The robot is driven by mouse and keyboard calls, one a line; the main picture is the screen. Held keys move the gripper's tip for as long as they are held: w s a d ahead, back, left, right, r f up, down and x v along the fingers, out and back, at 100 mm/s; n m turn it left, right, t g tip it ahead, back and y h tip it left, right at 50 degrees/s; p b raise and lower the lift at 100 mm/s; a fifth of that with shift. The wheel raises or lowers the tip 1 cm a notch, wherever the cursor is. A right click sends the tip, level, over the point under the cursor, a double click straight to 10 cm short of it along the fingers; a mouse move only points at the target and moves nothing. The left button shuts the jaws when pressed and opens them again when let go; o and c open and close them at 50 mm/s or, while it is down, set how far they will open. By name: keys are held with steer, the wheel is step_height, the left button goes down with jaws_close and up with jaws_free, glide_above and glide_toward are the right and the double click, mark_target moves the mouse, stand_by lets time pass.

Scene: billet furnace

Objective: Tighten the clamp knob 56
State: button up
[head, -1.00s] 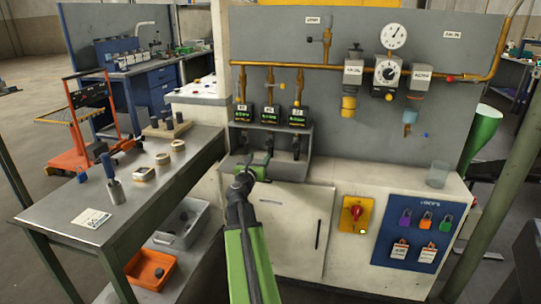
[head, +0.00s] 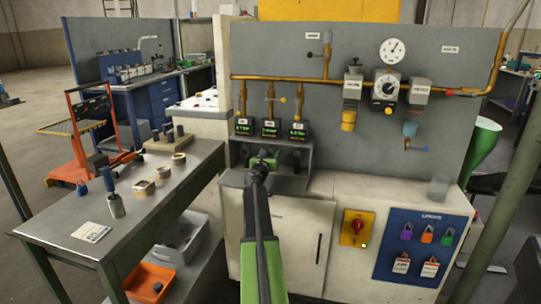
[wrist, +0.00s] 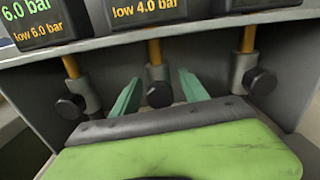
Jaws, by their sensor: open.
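Three black round clamp knobs sit on grey clamps around brass pipes under the displays. In the wrist view they are the left knob (wrist: 70,106), the middle knob (wrist: 159,95) and the right knob (wrist: 262,81). I cannot read which is number 56. My gripper (wrist: 157,90) has its two green fingers apart and empty. The middle knob shows between the fingertips in the picture; I see no clear contact. In the head view my gripper (head: 264,162) is at the recess of the cabinet, and my arm hides part of it.
Three pressure displays (head: 271,127) stand on the shelf above the recess. The left one (wrist: 37,15) reads 6.0 bar. A workbench (head: 130,205) with loose parts stands at left. A red switch (head: 356,227) and a blue lock board (head: 420,248) are on the cabinet front.

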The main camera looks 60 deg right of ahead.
steer(key=shift+w+d, duration=0.1)
steer(key=shift+d, duration=0.15)
jaws_close()
steer(key=shift+m, duration=1.5)
jaws_free()
steer(key=v, duration=1.7)
steer(key=shift+a, duration=0.2)
